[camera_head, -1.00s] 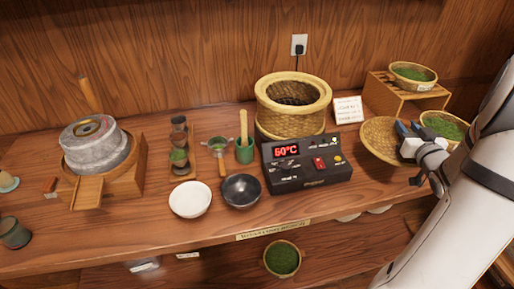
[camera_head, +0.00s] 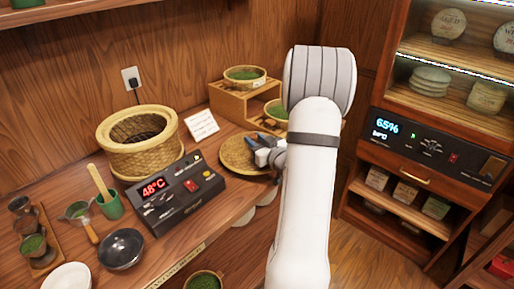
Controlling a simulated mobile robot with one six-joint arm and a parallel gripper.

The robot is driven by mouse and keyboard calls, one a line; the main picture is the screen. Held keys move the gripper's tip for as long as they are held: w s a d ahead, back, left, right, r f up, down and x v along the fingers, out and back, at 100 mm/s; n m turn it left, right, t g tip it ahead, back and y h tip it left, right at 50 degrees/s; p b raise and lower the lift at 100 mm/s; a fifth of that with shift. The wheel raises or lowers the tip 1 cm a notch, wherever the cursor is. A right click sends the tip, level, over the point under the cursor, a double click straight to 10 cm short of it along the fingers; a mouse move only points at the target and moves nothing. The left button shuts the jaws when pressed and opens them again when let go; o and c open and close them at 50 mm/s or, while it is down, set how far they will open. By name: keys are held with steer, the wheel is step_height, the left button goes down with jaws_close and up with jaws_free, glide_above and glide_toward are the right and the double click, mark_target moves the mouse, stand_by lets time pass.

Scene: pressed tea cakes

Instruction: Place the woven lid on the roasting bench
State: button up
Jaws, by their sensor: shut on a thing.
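The woven lid (camera_head: 236,152) is a round, shallow tan disc at the right part of the wooden roasting bench (camera_head: 75,217). My gripper (camera_head: 268,155) is at the lid's right edge and is shut on it. The lid appears to lie low, close to the bench top; I cannot tell whether it touches. My arm comes in from the lower right and hides the lid's far right side and part of the bench.
A woven roasting basket (camera_head: 125,165) stands left of the lid, behind a control box (camera_head: 180,195) reading 48°C. A card (camera_head: 201,125) and a wooden stand (camera_head: 236,105) with bowls of green tea are behind. A cabinet (camera_head: 430,150) is at right.

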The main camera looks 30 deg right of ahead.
steer(key=shift+f, duration=1.65)
steer(key=shift+f+b, duration=0.25)
steer(key=shift+b, duration=0.05)
steer(key=o, duration=1.1)
steer(key=shift+r, duration=0.1)
steer(key=shift+c, duration=0.2)
